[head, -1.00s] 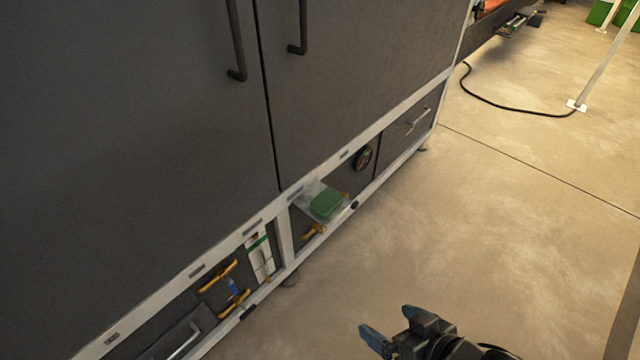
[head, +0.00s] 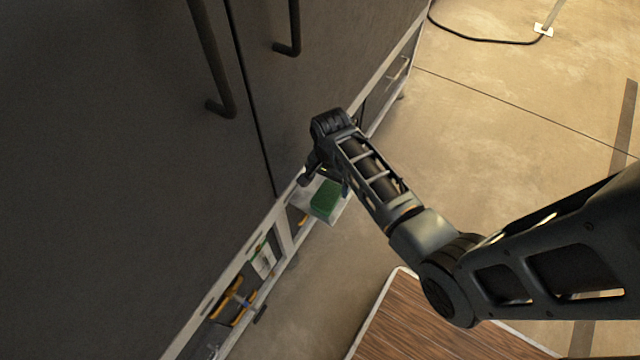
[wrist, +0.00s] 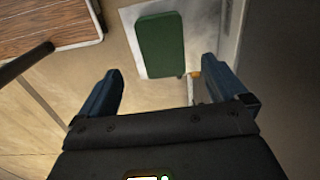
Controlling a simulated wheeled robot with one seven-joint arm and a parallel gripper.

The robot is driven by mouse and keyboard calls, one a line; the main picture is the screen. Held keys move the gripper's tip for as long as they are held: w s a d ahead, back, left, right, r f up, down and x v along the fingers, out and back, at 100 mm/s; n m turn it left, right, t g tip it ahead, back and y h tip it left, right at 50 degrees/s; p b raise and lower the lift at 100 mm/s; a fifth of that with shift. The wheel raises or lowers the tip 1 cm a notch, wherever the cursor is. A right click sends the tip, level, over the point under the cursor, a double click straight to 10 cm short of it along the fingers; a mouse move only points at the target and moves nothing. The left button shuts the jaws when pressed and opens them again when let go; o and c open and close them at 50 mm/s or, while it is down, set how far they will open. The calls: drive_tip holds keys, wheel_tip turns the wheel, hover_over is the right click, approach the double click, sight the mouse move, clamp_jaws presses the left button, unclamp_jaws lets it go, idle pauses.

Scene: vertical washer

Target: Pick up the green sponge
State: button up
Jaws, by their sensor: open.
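The green sponge (head: 325,199) lies on a pale, flat sheet or tray (head: 310,212) in the low opening at the cabinet's base. My gripper (head: 325,183) is over the shelf, close to the sponge in the head view, and partly hidden by my arm. In the wrist view the sponge (wrist: 162,45) shows ahead, between the lines of my two blue fingers (wrist: 168,88). The fingers are wide apart with nothing between them. The sponge looks whole and unheld. I cannot tell how far the fingertips are above it.
A dark cabinet (head: 120,150) with bar handles stands on the left, above the low shelf. Yellow-handled tools (head: 235,300) lie in the neighbouring compartment. A wood-topped surface (head: 430,325) is at the lower middle. Open floor (head: 500,120) lies to the right.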

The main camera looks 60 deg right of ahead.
sight(327, 195)
drive_tip(key=shift+w+d+f, duration=0.1)
drive_tip(key=shift+f, duration=0.1)
drive_tip(key=shift+w+f+b, duration=0.1)
drive_tip(key=shift+f+b, duration=0.2)
drive_tip(key=shift+f, duration=3.3)
drive_tip(key=c, duration=1.1)
